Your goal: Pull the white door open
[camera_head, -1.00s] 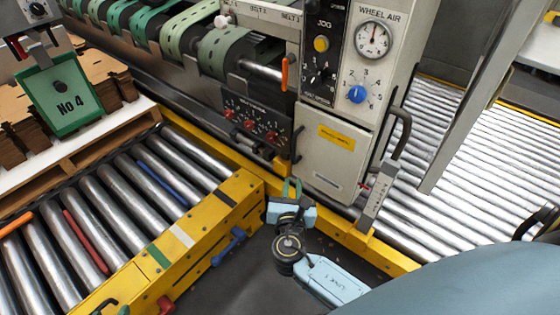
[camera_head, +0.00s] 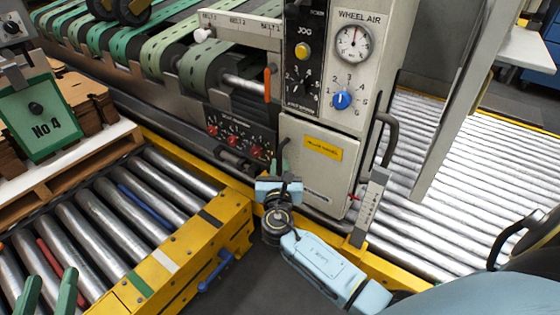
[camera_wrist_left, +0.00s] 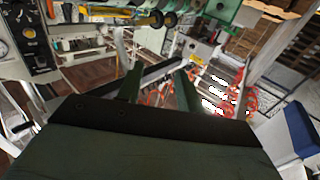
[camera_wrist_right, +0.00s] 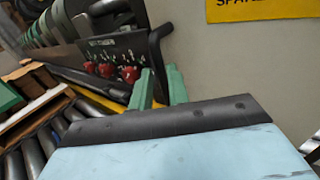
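The white door (camera_head: 312,185) is a flat cabinet panel with a yellow label, below the control panel. It looks closed in its frame. A dark vertical handle stands at its left edge; the right wrist view shows this door handle (camera_wrist_right: 155,45). My right gripper (camera_head: 281,155) is at the handle. In the right wrist view its green fingers (camera_wrist_right: 159,75) stand close on both sides of the handle's lower part, with little gap, and appear shut on it. My left gripper (camera_head: 48,285) is open and empty over the rollers at the lower left, away from the door.
A yellow-framed roller conveyor (camera_head: 190,255) lies left of my right arm, with a blue lever (camera_head: 216,272) on its side. Red knobs (camera_head: 235,142) sit left of the door. A dark curved bar (camera_head: 388,135) and a grey scale plate (camera_head: 370,205) stand to its right.

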